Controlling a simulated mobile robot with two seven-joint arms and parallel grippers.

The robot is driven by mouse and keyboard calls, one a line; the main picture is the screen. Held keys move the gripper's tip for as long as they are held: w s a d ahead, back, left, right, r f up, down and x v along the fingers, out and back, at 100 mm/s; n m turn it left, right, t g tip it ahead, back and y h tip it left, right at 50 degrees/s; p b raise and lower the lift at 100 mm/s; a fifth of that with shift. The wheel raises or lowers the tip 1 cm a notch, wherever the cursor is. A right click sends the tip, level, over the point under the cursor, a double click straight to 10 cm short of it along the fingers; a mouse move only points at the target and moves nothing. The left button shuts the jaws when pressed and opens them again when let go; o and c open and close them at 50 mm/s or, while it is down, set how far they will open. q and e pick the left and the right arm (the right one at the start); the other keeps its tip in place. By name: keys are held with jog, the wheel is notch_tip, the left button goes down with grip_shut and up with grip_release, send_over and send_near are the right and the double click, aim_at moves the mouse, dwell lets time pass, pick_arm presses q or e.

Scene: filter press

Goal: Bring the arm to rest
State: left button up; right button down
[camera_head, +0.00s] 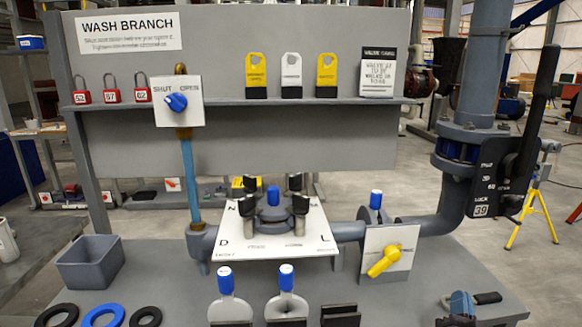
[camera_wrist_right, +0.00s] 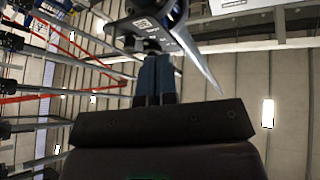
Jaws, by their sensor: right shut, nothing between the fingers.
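My right gripper (camera_head: 462,299) shows at the lower right of the head view, low over the bench and apart from the panel. In the right wrist view its blue fingers (camera_wrist_right: 156,75) stand close together above a dark bar. They are shut with nothing between them. Beyond them is a dark part with a pale label, which I cannot identify. My left gripper is not in the head view.
A black lever (camera_head: 540,95) stands by the grey pipe on the right. A valve with a yellow handle (camera_head: 385,260) and two blue-topped spades (camera_head: 226,284) are on the bench (camera_head: 400,302). A grey bin (camera_head: 90,262) and rings (camera_head: 103,315) lie left.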

jog(key=s+a+f+n+g+y, duration=0.2)
jog(key=s+f+n+g, duration=0.1)
jog(key=s+f, duration=0.4)
jog(key=s+a+f+n+g+y, duration=0.2)
jog(key=s+a+f+n+g, duration=0.1)
jog(key=s+f, duration=0.4)
jog(key=s+a+f+n+g+y, duration=0.2)
jog(key=s+f+g, duration=0.3)
jog(key=s, duration=0.7)
notch_tip(320, 180, down, 3)
jog(key=shift+s+a+r+n+y, duration=0.25)
jog(key=shift+a+n+y, duration=0.2)
jog(key=shift+a, duration=0.3)
